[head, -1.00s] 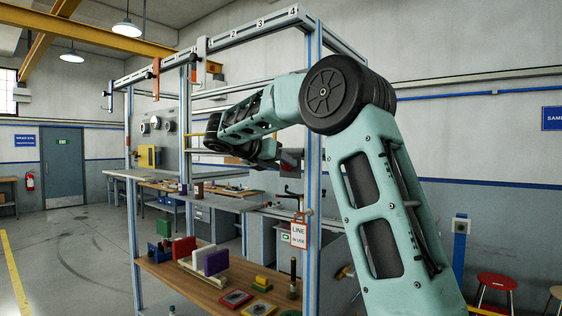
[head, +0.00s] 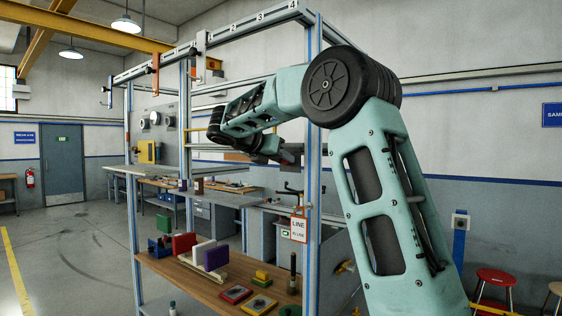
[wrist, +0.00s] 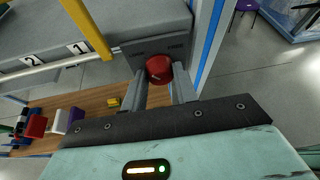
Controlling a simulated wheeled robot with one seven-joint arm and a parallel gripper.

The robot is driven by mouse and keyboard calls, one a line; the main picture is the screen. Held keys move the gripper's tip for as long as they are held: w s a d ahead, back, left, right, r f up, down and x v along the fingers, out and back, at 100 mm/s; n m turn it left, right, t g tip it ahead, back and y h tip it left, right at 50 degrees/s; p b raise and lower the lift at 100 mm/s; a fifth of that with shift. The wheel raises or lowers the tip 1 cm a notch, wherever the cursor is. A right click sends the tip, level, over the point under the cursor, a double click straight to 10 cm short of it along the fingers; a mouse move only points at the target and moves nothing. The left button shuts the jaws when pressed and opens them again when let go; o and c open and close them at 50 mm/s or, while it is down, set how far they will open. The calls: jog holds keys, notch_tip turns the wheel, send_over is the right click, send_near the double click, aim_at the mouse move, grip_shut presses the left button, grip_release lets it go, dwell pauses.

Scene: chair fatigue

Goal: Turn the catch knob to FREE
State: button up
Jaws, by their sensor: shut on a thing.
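A round red knob (wrist: 159,69) sits on a dark plate (wrist: 128,52) in the wrist view. In the head view my gripper (head: 291,154) is small and partly hidden near the right blue-striped post, and the knob cannot be made out.
A frame with numbered top rail (head: 230,36) stands around the work. A blue-striped post (wrist: 208,45) is close on the right of the knob, and a yellow bar (wrist: 88,28) on its left. The wooden bench (head: 190,278) below holds coloured blocks.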

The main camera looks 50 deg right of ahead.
jog(key=m+t+b, duration=0.1)
jog(key=m+b, duration=0.1)
jog(key=b, duration=0.1)
jog(key=m+t+b, duration=0.1)
jog(key=m+b, duration=0.1)
jog(key=b, duration=0.2)
jog(key=f+m+t+b, duration=0.1)
jog(key=t+b, duration=0.1)
jog(key=b, duration=0.1)
jog(key=shift+s+m+b, duration=0.3)
jog(key=shift+s+m, duration=0.1)
jog(key=m+t+b, duration=0.1)
jog(key=b, duration=0.3)
jog(key=m+t+b, duration=0.1)
jog(key=m+b, duration=0.1)
jog(key=b, duration=0.2)
jog(key=shift+s+f+m+t+h, duration=0.15)
jog(key=shift+m+t+h, duration=0.15)
jog(key=m+b, duration=0.1)
jog(key=b, duration=0.2)
jog(key=shift+t, duration=0.4)
jog(key=shift+r+m+h+b, duration=0.2)
jog(key=shift+m+h+b, duration=0.1)
jog(key=shift+m+b, duration=0.4)
jog(key=shift+r, duration=0.1)
jog(key=o, duration=1)
jog(key=shift+d, duration=0.1)
jog(key=shift+c, duration=0.2)
